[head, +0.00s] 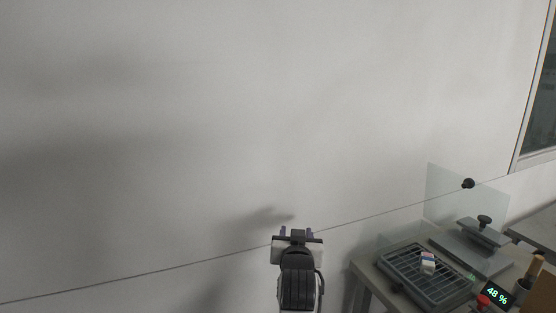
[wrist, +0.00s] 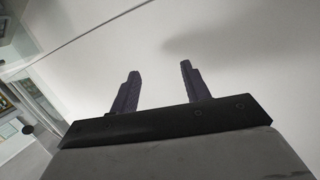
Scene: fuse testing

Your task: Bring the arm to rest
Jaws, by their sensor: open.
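My gripper (head: 297,232) is at the bottom middle of the head view, raised in front of a bare grey wall. In the wrist view my gripper (wrist: 155,82) shows two dark fingers set well apart. Nothing is between them. The fingers point towards the wall, and I cannot tell how far they are from it.
A table (head: 365,268) at the lower right bears a grey slatted tray (head: 408,270) with a small white, red and blue item (head: 428,262), a clear panel (head: 450,195), a metal press-like device (head: 470,242) and a display reading 48 % (head: 497,294). A window (head: 540,110) is at far right.

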